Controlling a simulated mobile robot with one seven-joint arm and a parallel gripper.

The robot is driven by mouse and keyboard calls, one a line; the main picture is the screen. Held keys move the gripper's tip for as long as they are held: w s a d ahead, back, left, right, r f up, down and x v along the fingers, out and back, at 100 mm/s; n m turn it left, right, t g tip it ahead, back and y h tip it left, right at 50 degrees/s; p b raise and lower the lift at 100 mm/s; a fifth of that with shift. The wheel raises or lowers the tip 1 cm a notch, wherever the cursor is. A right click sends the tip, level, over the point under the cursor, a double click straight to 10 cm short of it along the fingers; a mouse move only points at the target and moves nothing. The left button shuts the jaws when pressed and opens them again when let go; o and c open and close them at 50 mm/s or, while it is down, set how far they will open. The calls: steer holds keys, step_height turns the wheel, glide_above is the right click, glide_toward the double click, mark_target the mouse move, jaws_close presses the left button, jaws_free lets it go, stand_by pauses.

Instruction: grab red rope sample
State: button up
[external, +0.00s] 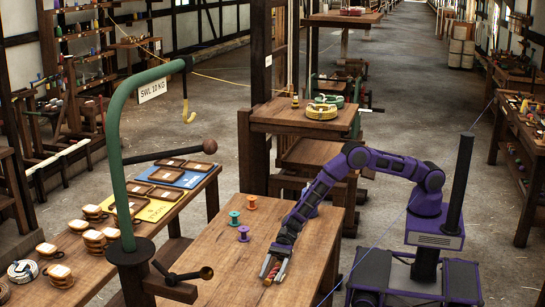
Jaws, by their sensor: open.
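A short red rope sample (271,273) lies on the wooden bench (213,273) near its front part. It looks reddish with a paler tan part. My gripper (274,271) reaches down to it from the upper right, with its fingers spread. The sample shows between the two fingertips, and the jaws are open. I cannot tell whether a finger touches it. Part of the sample is hidden by the fingers.
Teal (234,217), orange (251,202) and purple (243,233) spools stand on the bench left of my arm. A green curved post (119,165) with a hook rises at the left.

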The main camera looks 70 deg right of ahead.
steer(key=shift+c, duration=0.3)
jaws_close()
